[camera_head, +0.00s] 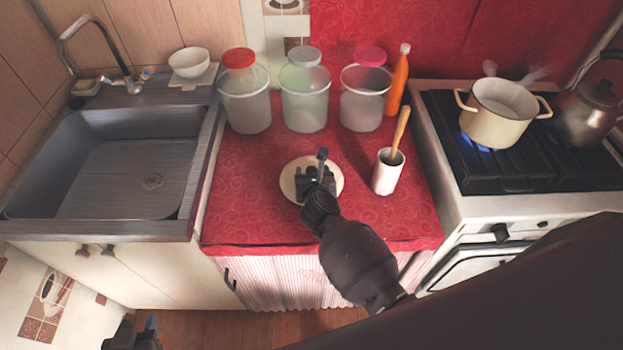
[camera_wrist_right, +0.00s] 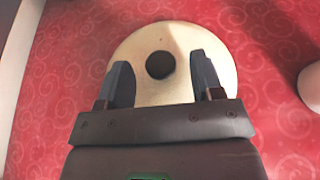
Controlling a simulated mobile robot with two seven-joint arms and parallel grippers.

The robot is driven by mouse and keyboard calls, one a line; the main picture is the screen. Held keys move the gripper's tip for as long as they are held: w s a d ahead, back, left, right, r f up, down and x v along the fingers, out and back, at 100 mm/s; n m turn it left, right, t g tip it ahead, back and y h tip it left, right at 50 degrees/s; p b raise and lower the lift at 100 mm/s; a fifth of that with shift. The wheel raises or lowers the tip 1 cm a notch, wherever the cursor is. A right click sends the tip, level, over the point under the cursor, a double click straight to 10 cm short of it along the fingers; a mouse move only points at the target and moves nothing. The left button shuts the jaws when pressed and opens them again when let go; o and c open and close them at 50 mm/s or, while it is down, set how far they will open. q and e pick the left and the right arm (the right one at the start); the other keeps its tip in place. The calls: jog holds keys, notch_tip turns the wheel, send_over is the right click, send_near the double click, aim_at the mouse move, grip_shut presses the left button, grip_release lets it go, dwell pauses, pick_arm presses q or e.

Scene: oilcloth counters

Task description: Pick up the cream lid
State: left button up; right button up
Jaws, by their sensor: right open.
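The cream lid (camera_head: 287,180) is a flat round disc lying on the red oilcloth counter, partly hidden by my right gripper in the head view. In the right wrist view the lid (camera_wrist_right: 182,37) shows a dark round knob (camera_wrist_right: 160,65) at its middle. My right gripper (camera_head: 319,160) is over the lid. In the wrist view its open fingers (camera_wrist_right: 162,75) stand on either side of the knob, with gaps at both sides; I cannot tell the height above it. My left gripper (camera_head: 133,335) is low at the bottom left edge, away from the counter; its fingers are unclear.
A white cup (camera_head: 387,173) with a wooden-handled tool stands right of the lid. Several clear jars (camera_head: 305,105) and an orange bottle (camera_head: 398,80) line the back. A cream pot (camera_head: 497,118) sits over a blue flame on the stove; the sink (camera_head: 130,190) is left.

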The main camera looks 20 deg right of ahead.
jog(key=shift+w+d+f, duration=0.15)
jog(key=shift+w+f, duration=0.1)
jog(key=shift+w, duration=0.4)
jog(key=c, duration=1)
notch_tip(320, 180, up, 20)
jog(key=p, duration=0.4)
